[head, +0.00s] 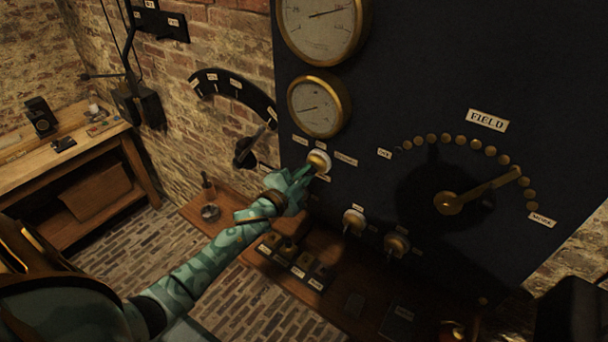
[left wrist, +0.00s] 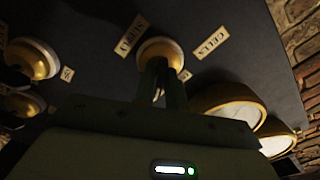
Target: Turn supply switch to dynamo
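A round brass switch (head: 318,161) with a pale rim sits on the dark panel, below the smaller gauge, with small labels around it. My left gripper (head: 310,172) is at this switch. In the left wrist view its two dark fingers (left wrist: 161,85) stand close together on both sides of the switch's handle and look shut on it. The fingers hide most of the handle, so its exact angle is unclear. My right gripper is not in view.
Two similar brass switches (head: 354,221) (head: 397,245) sit lower on the panel. A field dial arm (head: 485,190) is at right, and gauges (head: 319,106) are above. A wall lever (head: 246,150) is left of the panel. A wooden shelf (head: 340,298) runs below.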

